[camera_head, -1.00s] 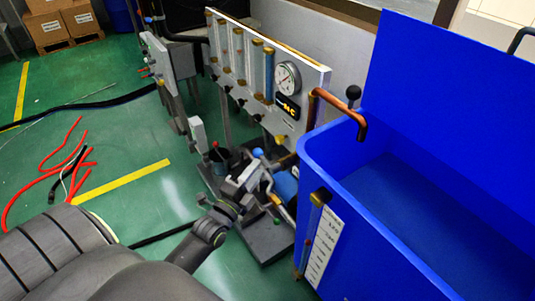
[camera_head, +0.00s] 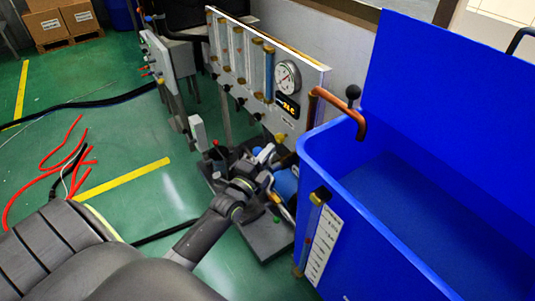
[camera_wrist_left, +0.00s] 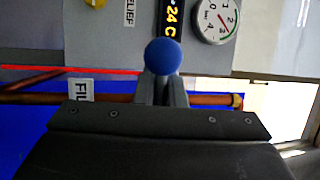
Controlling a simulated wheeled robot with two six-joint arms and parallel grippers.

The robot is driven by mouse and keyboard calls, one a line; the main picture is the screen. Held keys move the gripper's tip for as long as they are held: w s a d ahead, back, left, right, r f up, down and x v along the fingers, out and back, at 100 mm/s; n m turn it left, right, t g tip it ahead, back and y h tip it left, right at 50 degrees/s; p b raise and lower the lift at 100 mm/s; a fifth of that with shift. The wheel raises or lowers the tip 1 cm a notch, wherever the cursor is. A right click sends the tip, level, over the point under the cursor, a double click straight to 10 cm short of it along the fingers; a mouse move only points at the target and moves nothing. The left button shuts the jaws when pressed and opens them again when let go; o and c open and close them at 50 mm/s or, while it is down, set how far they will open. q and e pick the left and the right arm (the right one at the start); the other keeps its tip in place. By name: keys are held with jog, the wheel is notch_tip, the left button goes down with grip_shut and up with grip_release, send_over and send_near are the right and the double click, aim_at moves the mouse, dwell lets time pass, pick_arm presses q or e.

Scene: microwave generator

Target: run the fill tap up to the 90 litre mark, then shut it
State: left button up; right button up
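The fill tap's blue ball knob (camera_wrist_left: 163,56) is in the left wrist view, in front of a copper pipe (camera_wrist_left: 215,99) with a partly hidden label starting "FI". My left gripper (camera_wrist_left: 162,90) has its fingers close together, one on each side beneath the knob. Whether they clamp its lever is hidden. In the head view the left gripper (camera_head: 262,160) is low in front of the panel, left of the blue tank (camera_head: 400,255). The tank's sight tube (camera_head: 311,232) and white litre scale (camera_head: 324,246) face me; the figures are too small to read. The right gripper is out of view.
A copper spout (camera_head: 340,105) with a black knob (camera_head: 353,92) bends over the tank rim; no stream shows. The grey panel (camera_head: 235,80) carries several tubes and a round gauge (camera_head: 287,77). Red hoses (camera_head: 65,170) lie on open green floor at the left.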

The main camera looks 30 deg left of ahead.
pick_arm(q)
grip_shut()
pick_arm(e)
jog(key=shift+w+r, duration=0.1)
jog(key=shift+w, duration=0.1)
pick_arm(q)
jog(key=m, duration=0.2)
jog(key=r+m+t+h, duration=0.1)
jog(key=m, duration=0.1)
jog(key=shift+s+d+r+p, duration=0.1)
jog(key=shift+d+r+p, duration=0.1)
jog(key=shift+p, duration=0.2)
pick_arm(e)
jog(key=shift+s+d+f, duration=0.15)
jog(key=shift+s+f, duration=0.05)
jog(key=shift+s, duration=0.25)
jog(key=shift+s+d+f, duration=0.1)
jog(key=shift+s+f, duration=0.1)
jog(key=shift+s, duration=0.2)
pick_arm(q)
jog(key=o, duration=0.6)
grip_release()
